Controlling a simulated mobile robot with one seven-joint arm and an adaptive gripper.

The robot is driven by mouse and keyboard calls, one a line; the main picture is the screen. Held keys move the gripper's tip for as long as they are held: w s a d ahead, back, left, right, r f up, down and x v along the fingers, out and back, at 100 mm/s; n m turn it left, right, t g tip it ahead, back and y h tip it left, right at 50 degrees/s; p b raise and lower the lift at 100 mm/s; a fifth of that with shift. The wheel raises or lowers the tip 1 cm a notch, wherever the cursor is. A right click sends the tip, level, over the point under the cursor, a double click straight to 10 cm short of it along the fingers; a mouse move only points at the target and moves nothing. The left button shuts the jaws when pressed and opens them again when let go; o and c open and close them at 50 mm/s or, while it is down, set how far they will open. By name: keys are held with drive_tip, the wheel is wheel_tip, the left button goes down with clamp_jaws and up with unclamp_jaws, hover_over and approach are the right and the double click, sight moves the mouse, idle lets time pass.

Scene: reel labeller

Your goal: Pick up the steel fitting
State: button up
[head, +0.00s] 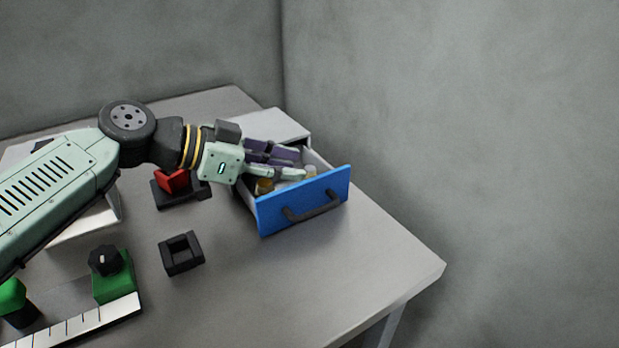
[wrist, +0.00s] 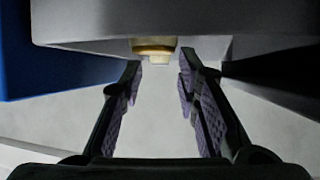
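A small pale metallic piece (head: 311,171), which looks like the steel fitting, is in the open drawer by the blue front. A brown-gold piece (head: 264,186) is also in the drawer, nearer the left. My gripper (head: 290,168) is at the drawer, its fingers pointing right toward the pale piece. In the wrist view my gripper (wrist: 160,75) is open, with a gap between its purple-padded fingers. A gold and cream piece (wrist: 154,46) shows just beyond the fingertips, apart from them; I cannot tell which drawer piece it is. Part of it is hidden by a grey wall.
The drawer's blue front (head: 303,200) has a dark handle (head: 314,207). A black square holder (head: 181,253) and a red block on a black base (head: 173,182) are on the table. A green fixture with a knob (head: 112,275) is front left. The table's right front is clear.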

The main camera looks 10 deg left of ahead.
drive_tip(key=x, duration=0.3)
drive_tip(key=shift+w+d+f, duration=0.1)
drive_tip(key=shift+w+d, duration=0.05)
drive_tip(key=shift+d, duration=0.05)
clamp_jaws()
